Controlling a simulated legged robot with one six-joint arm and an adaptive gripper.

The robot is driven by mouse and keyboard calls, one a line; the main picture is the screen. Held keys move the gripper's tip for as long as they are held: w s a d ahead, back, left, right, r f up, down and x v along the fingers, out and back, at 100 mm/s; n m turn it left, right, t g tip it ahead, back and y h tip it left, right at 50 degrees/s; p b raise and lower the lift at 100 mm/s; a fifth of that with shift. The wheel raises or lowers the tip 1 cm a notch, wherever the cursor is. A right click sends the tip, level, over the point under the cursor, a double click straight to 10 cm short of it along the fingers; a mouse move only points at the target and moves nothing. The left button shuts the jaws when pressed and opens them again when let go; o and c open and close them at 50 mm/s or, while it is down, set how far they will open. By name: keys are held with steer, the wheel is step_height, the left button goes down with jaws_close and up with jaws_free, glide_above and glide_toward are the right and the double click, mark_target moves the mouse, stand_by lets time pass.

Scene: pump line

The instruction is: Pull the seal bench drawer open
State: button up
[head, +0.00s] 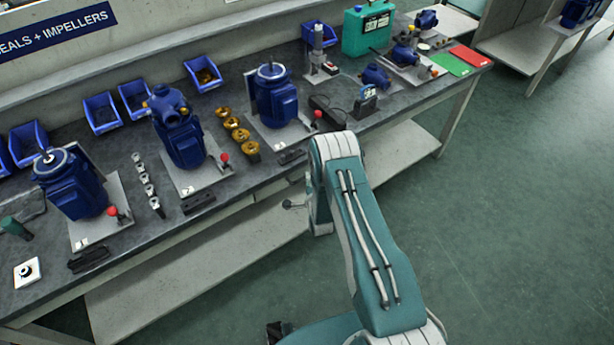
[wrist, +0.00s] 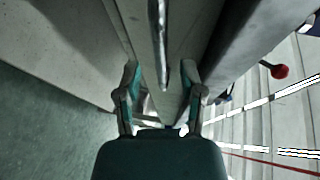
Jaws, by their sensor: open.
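The seal bench (head: 232,190) runs across the head view with a dark worktop. A pale drawer front (head: 268,190) shows under its front edge, partly hidden by my arm. In the wrist view, a shiny bar handle (wrist: 159,40) runs from the top edge down along a pale front, its end close to or between my fingertips. My gripper (wrist: 161,76) is open, one finger on each side of the handle's line. Contact with the handle cannot be told. In the head view, my arm hides most of the gripper. The drawer appears closed.
Blue pumps (head: 178,135) on plates, brass impellers (head: 238,134) and blue bins (head: 203,74) stand on the worktop. A lower shelf (head: 190,262) lies under the bench. The green floor (head: 500,220) at right is clear.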

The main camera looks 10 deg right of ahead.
steer(key=shift+w+f, duration=0.15)
steer(key=shift+w, duration=0.55)
steer(key=shift+w+f, duration=0.15)
steer(key=shift+w, duration=0.55)
jaws_close()
steer(key=shift+s, duration=0.1)
